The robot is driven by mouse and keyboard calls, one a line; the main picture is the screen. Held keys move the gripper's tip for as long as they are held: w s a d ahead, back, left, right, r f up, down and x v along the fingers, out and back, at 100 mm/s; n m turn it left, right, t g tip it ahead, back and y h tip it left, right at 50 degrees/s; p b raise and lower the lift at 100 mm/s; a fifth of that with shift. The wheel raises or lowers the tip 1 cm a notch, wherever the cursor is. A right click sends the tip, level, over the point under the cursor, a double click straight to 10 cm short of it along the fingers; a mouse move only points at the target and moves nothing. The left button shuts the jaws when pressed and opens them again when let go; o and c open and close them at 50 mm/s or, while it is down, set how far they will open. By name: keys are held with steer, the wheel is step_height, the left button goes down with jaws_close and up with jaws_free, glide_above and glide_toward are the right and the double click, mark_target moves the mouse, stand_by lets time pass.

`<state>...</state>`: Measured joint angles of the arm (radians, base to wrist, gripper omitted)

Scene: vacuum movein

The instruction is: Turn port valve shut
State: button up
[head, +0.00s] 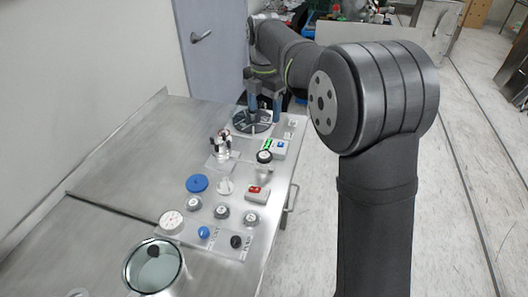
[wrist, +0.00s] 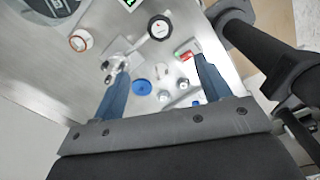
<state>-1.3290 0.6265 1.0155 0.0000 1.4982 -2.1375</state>
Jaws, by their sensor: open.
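My gripper (head: 265,113) is open and empty above the far end of the steel table, close over a dark round disc (head: 242,124). In the wrist view its two blue fingers (wrist: 161,66) are wide apart with nothing held between them. No part is clearly labelled as the port valve. A black-topped round knob (head: 265,156) stands in front of the gripper and shows in the wrist view (wrist: 160,28). A white knob (head: 225,186) sits nearer.
A blue disc (head: 197,184), several round dials, a blue knob (head: 204,232) and a glass bowl (head: 153,288) stand nearer. The table's left side (head: 115,165) is clear.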

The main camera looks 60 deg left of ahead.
mark_target(264, 155)
step_height(264, 155, down, 17)
steer(key=shift+r, duration=0.1)
stand_by(0.3)
steer(key=c, duration=1)
